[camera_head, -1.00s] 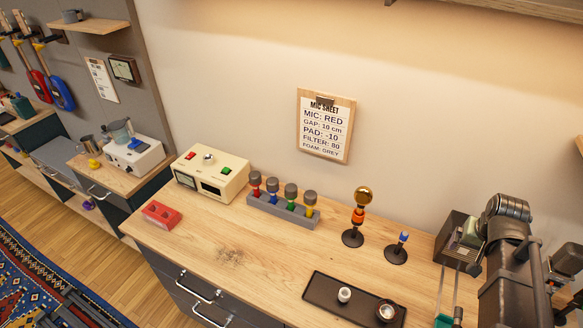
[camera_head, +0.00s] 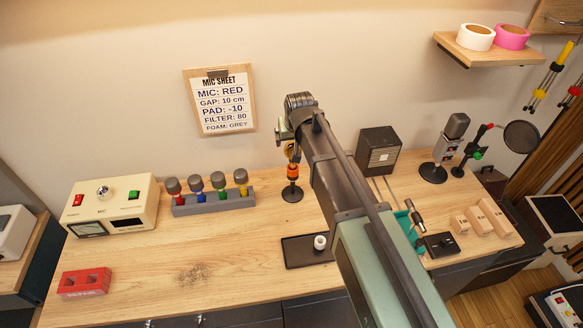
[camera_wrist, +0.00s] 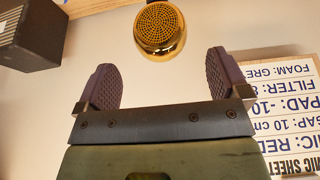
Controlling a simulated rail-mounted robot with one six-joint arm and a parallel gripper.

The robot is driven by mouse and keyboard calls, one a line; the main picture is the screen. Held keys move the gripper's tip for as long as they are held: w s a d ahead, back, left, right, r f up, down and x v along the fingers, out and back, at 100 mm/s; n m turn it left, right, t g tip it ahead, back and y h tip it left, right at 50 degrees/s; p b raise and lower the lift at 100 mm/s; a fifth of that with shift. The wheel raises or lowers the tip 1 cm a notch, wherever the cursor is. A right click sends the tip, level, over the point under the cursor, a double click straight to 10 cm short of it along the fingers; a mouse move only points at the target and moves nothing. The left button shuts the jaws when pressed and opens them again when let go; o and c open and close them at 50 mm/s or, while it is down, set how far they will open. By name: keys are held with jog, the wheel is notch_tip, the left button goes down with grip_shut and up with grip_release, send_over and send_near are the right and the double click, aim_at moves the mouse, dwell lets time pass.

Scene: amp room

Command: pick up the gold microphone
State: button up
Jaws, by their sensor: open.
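The gold microphone (camera_wrist: 160,30) shows its round perforated head in the wrist view, just beyond my open fingertips and roughly centred between them. My gripper (camera_wrist: 163,76) has both dark ridged pads spread wide with nothing between them. In the head view, a little of the gold microphone (camera_head: 289,149) shows above the orange part of its stand (camera_head: 292,172). My arm and wrist hide most of the microphone and my fingers there. The stand is upright on the bench.
Left of the stand, a grey rack (camera_head: 214,203) holds several coloured microphones. A black tray (camera_head: 302,251) with a white cup lies in front. A dark speaker box (camera_head: 378,150) stands to the right. A mic sheet (camera_head: 221,101) hangs on the wall behind.

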aim_at(293, 142)
jog(key=b+x, duration=0.5)
jog(key=shift+a+f, duration=0.15)
jog(key=shift+f, duration=0.1)
jog(key=shift+r+p, duration=0.3)
jog(key=c, duration=1.5)
jog(key=shift+o, duration=0.2)
notch_tip(293, 142, up, 10)
jog(key=p, duration=1)
jog(key=shift+r, duration=0.2)
jog(key=shift+f, duration=0.2)
